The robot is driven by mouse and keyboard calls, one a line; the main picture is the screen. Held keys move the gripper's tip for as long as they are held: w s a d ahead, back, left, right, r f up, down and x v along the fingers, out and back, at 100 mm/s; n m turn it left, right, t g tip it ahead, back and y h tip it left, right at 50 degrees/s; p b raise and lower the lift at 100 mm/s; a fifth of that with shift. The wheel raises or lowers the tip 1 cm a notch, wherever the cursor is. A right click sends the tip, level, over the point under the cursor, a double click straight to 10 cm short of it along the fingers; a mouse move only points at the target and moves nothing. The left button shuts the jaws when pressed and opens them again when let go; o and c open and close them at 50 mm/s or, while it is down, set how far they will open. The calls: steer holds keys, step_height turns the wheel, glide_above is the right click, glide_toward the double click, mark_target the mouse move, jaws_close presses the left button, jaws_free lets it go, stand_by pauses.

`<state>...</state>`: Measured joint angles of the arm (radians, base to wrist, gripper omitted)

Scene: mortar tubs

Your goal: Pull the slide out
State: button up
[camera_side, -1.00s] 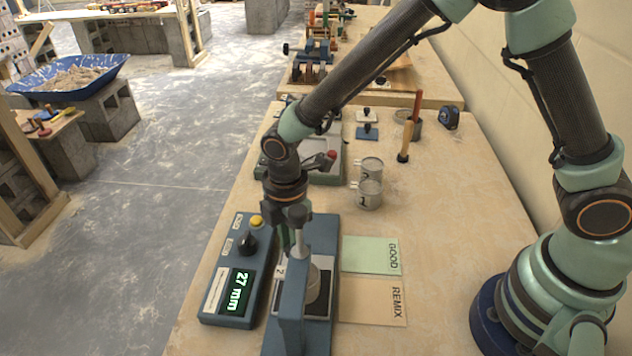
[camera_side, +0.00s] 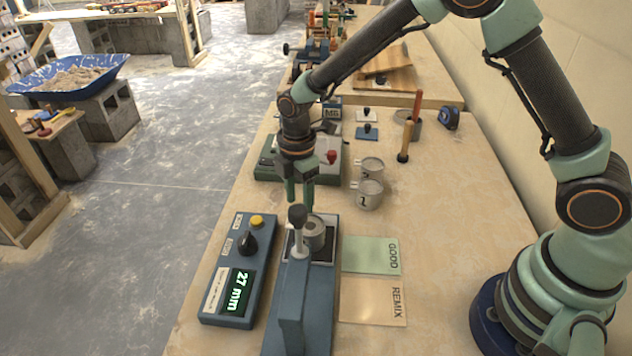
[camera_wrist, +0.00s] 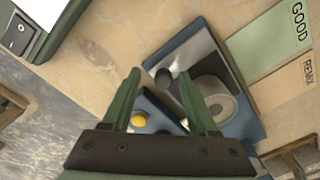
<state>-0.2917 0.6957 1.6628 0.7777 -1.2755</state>
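The wrist view shows the slide (camera_wrist: 188,58) and tub (camera_wrist: 214,98) from above. My gripper (camera_side: 300,203) hangs above the slide's far end. In the wrist view its green fingers (camera_wrist: 160,75) are apart with nothing held; the plunger knob appears between them, lower down.
A control box (camera_side: 238,270) left of the tester reads 27 mm. Green GOOD (camera_side: 370,255) and tan REMIX (camera_side: 372,300) pads lie to the right. Two numbered tubs (camera_side: 369,190) and a wooden-handled tool (camera_side: 404,145) stand farther back.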

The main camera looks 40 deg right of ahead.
steer(key=shift+s+r, duration=0.1)
step_height(320, 180, up, 12)
stand_by(0.6)
steer(key=s+d+r+m+t, duration=0.2)
steer(key=s+d+r+m, duration=0.2)
steer(key=m, duration=0.5)
steer(key=s+d+r+m+t, duration=0.3)
steer(key=s+d+r+m, duration=0.2)
steer(key=s+d+m, duration=0.4)
steer(key=shift+s+t, duration=0.3)
steer(key=shift+s, duration=0.65)
